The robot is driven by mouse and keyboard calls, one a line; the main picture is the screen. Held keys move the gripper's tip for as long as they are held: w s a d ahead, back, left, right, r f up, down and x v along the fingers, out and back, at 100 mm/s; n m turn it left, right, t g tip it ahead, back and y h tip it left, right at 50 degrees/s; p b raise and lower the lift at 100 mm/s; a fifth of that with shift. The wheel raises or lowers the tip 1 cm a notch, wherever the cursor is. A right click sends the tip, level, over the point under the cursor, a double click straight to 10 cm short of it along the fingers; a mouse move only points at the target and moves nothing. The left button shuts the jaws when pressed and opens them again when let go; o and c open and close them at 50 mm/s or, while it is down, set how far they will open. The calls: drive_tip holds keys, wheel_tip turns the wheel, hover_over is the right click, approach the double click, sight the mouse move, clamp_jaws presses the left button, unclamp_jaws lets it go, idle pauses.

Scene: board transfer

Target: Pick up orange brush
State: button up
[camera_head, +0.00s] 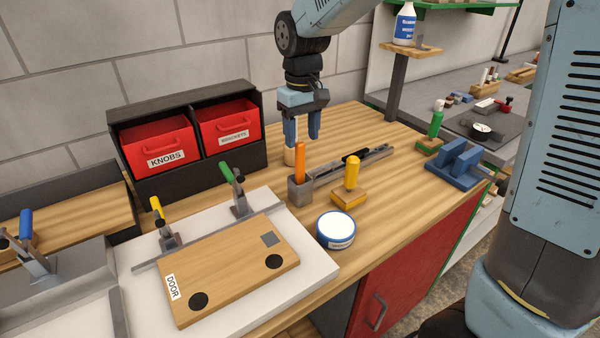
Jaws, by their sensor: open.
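The orange brush (300,161) shows as an upright orange handle. Its lower end is hidden inside a small grey block holder (301,193) on the wooden bench. My gripper (302,139) points down with its fingers apart, one to each side of the handle's top in the picture. The fingers look to be behind the handle, but their exact distance from it is unclear. Nothing is held. A pale, round wooden piece (289,157) shows just below the left finger, partly hidden by the holder and handle.
A yellow-handled block (350,190), a round white tin with a blue rim (336,231) and a grey rail (345,166) are near the holder. Red bins (157,143) in a black rack stand left. A wooden door board (230,270) lies in front under clamps. Blue blocks (457,165) sit right.

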wheel_tip(320, 180, down, 2)
drive_tip(key=shift+f, duration=0.2)
hover_over(300, 184)
drive_tip(key=w, duration=0.1)
drive_tip(key=shift+f, duration=2.65)
drive_tip(key=shift+c, duration=0.4)
clamp_jaws()
